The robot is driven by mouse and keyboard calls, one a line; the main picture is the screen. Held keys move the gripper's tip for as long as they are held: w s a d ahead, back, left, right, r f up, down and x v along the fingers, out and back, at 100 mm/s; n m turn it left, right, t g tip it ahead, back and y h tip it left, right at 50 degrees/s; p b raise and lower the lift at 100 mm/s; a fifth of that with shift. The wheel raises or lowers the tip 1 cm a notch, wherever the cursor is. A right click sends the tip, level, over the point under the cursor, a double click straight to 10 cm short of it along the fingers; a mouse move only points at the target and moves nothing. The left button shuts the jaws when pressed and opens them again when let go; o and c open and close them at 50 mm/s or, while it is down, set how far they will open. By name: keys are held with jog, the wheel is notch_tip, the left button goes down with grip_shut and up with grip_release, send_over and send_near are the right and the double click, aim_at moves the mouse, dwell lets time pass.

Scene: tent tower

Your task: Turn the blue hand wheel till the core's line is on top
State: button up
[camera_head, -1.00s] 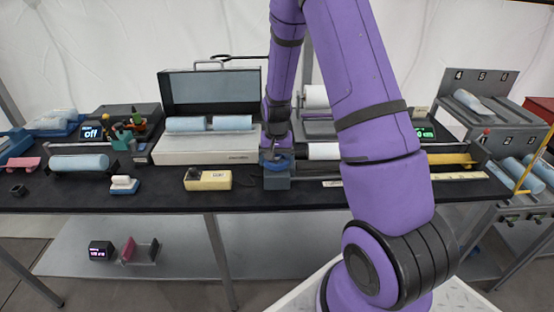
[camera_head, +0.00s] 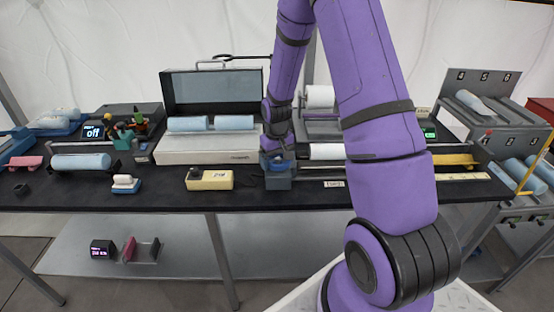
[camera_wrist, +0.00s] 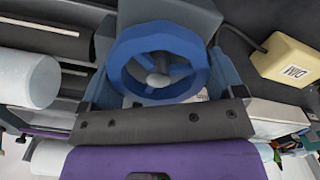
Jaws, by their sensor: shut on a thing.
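The blue hand wheel (camera_wrist: 158,62) fills the upper middle of the wrist view, on a grey-blue block that also shows in the head view (camera_head: 277,182). My gripper (camera_wrist: 160,78) is shut on the wheel, with a finger on each side of its rim. In the head view my gripper (camera_head: 277,160) is at the wheel and mostly hides it. A white roll (camera_head: 326,151) lies just right of the block, partly behind my arm; it may be the core. I cannot make out a line on it.
A cream box (camera_head: 208,180) with a dark knob stands left of the wheel block. A cream-and-grey machine (camera_head: 208,156) with pale blue rolls is behind it. A yellow trough (camera_head: 455,161) is to the right. The black table (camera_head: 160,199) has bare strips along its front edge.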

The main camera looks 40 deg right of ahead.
aim_at(277, 157)
jog(key=o, duration=0.7)
jog(key=shift+r, duration=0.15)
notch_tip(277, 157, up, 11)
jog(key=shift+f, duration=0.2)
jog(key=shift+r, duration=0.1)
dwell(0.4)
